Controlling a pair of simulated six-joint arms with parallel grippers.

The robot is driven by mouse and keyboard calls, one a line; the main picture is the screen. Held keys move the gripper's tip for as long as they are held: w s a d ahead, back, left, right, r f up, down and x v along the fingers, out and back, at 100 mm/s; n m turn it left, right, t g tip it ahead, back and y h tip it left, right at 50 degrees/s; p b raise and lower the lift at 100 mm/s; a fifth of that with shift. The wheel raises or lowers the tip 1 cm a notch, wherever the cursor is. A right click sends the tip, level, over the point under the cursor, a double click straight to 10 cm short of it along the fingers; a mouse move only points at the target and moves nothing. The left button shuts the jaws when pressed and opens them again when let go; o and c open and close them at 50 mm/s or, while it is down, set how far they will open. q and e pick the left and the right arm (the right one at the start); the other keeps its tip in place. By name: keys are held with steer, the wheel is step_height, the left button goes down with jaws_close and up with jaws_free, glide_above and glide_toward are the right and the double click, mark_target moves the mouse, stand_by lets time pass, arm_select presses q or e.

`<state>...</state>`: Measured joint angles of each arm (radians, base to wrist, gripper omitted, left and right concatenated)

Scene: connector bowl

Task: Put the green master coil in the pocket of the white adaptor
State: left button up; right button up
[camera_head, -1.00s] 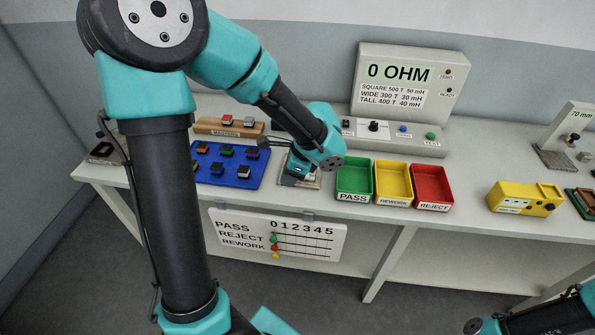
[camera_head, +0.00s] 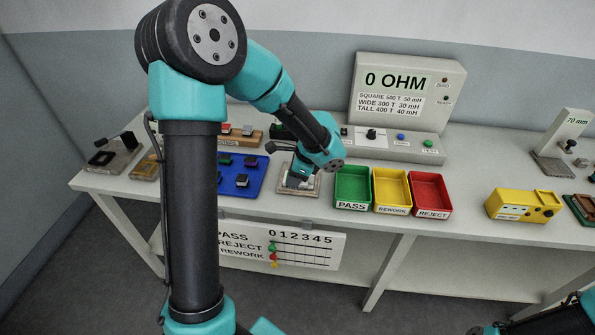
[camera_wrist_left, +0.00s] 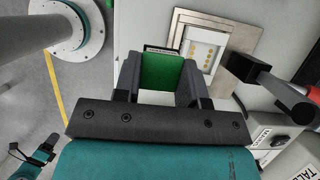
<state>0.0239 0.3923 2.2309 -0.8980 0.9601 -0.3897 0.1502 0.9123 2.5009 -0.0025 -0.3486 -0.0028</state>
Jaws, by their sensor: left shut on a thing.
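My left gripper (camera_head: 294,181) is low over the white adaptor (camera_head: 311,189), which stands between the blue tray and the green bin. In the left wrist view the left gripper (camera_wrist_left: 160,88) is shut on the green master coil (camera_wrist_left: 160,73), held between its two dark fingers. The white adaptor (camera_wrist_left: 238,38) is just beyond and to the right of the coil there. Its light pocket, with several small gold contacts, shows uncovered. The coil appears beside the pocket, not in it; its height above the adaptor is hard to tell.
A blue tray (camera_head: 256,184) with small coils lies left of the adaptor. A wooden masters rack (camera_head: 251,138) is behind it. Green (camera_head: 352,205), yellow (camera_head: 392,207) and red (camera_head: 431,211) bins stand close on the right. The tester (camera_head: 405,100) stands behind.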

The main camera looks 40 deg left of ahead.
arm_select(q)
steer(key=shift+w+a+f, duration=0.25)
steer(key=shift+w+f, duration=0.05)
steer(key=shift+w, duration=0.2)
steer(key=shift+w+a+f, duration=0.3)
steer(key=shift+w, duration=0.25)
steer(key=shift+w+a+f, duration=0.25)
steer(key=shift+w+f, duration=0.05)
steer(key=shift+w, duration=0.2)
steer(key=shift+w+a+f, duration=0.35)
steer(key=shift+w+f, duration=0.25)
steer(key=shift+w, duration=0.1)
steer(key=shift+w+a+f, duration=0.35)
steer(key=shift+w+f, duration=0.25)
steer(key=shift+w, duration=0.1)
steer(key=shift+f, duration=0.1)
steer(key=o, duration=0.9)
steer(key=v, duration=1.2)
